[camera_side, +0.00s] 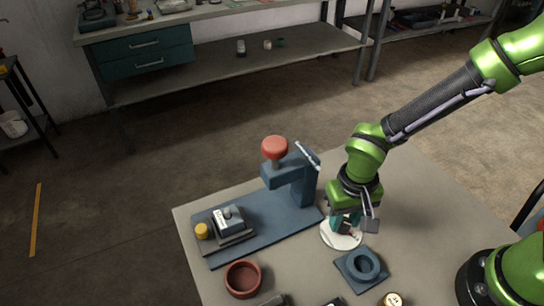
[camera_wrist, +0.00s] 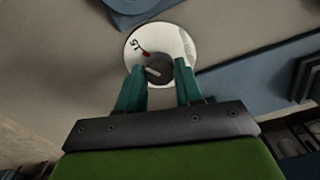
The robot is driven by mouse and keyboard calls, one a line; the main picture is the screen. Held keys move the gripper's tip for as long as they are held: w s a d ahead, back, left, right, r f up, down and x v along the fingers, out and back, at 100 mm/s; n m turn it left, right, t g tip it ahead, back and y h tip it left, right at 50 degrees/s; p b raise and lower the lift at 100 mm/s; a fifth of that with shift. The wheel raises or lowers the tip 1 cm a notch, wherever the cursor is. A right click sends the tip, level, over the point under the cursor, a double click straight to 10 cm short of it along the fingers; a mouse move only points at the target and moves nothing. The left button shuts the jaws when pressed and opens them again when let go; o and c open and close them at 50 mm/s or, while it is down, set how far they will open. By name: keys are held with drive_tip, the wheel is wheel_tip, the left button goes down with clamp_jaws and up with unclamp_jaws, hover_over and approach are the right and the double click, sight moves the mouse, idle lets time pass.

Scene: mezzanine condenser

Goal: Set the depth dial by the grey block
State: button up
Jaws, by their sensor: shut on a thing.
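The depth dial is a white disc (camera_side: 328,240) on the table, just right of the blue press base. In the wrist view the white dial face (camera_wrist: 174,37) carries the printed number 15, with a red mark close to it. My gripper (camera_side: 347,229) points down over the dial. In the wrist view its two teal fingers (camera_wrist: 157,80) are shut on the dark knob (camera_wrist: 158,68) at the dial's centre. The grey block (camera_side: 231,221) with a white label sits on the left part of the base. Its label is too small to read.
The blue press (camera_side: 290,180) with a red round head (camera_side: 274,147) stands left of my gripper. A yellow knob (camera_side: 202,231) is beside the block. A red-brown bowl (camera_side: 242,279) and a blue ring on a plate (camera_side: 361,266) lie in front. The table's right part is clear.

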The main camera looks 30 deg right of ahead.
sight(344, 222)
drive_tip(key=n, duration=0.5)
drive_tip(key=shift+n, duration=0.4)
drive_tip(key=n, duration=0.4)
drive_tip(key=shift+n, duration=0.4)
drive_tip(key=o, duration=1)
drive_tip(key=shift+o, duration=0.2)
drive_tip(key=shift+r, duration=0.1)
wheel_tip(344, 222, up, 17)
